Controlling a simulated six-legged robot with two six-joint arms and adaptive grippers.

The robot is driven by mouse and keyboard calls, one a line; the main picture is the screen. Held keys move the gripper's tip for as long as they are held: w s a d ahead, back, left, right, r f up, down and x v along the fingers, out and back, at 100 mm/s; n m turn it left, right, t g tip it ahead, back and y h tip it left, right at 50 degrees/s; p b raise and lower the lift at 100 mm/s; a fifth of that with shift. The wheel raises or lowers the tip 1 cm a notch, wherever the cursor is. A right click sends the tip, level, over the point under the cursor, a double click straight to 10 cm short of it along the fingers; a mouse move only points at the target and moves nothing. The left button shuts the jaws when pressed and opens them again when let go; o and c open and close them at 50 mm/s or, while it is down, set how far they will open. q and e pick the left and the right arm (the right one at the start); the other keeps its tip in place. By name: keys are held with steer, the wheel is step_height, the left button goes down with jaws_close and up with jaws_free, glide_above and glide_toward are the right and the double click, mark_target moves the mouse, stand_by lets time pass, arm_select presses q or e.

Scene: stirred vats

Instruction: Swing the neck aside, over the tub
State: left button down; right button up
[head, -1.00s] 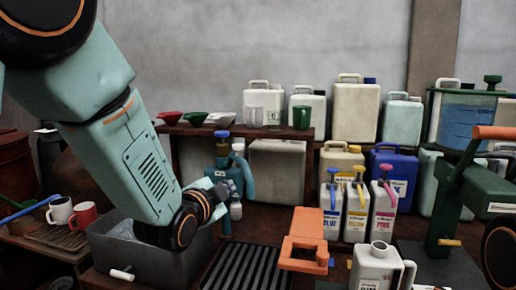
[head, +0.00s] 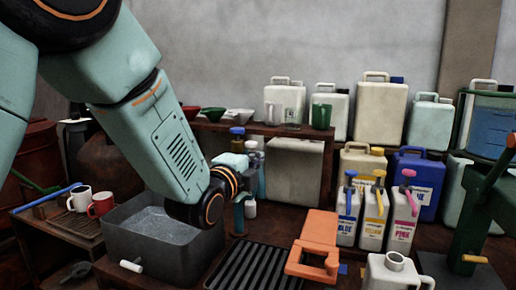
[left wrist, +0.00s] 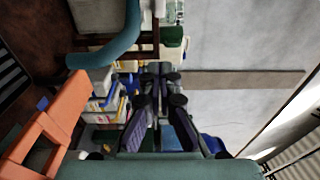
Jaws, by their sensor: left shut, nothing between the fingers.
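A teal tap with a blue knob (head: 237,131) stands behind my left gripper. Its curved neck (head: 261,176) is mostly hidden by the gripper in the head view. In the left wrist view the bent teal neck (left wrist: 112,50) shows clear, left of the fingers and apart from them in that picture. The grey tub (head: 125,246) holds liquid and lies left of the tap, under my left wrist. My left gripper (head: 234,162) is at the tap's height; its fingertips are hidden there. In the left wrist view the gripper (left wrist: 160,70) is shut and empty. My right gripper is out of view.
An orange bracket (head: 316,240) and a black slatted grate (head: 246,268) lie right of the tub. Blue, yellow and pink pump bottles (head: 374,222) stand behind. Mugs (head: 101,204) stand on a rack at left. A green press (head: 478,215) is at right.

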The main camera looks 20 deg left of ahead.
arm_select(q)
steer(key=w, duration=0.3)
steer(key=w+a, duration=0.1)
steer(key=w, duration=0.2)
steer(key=w+a+b, duration=0.1)
steer(key=w, duration=0.2)
steer(key=shift+w, duration=0.2)
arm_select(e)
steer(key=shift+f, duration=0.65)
arm_select(q)
steer(key=shift+w+d+f, duration=0.1)
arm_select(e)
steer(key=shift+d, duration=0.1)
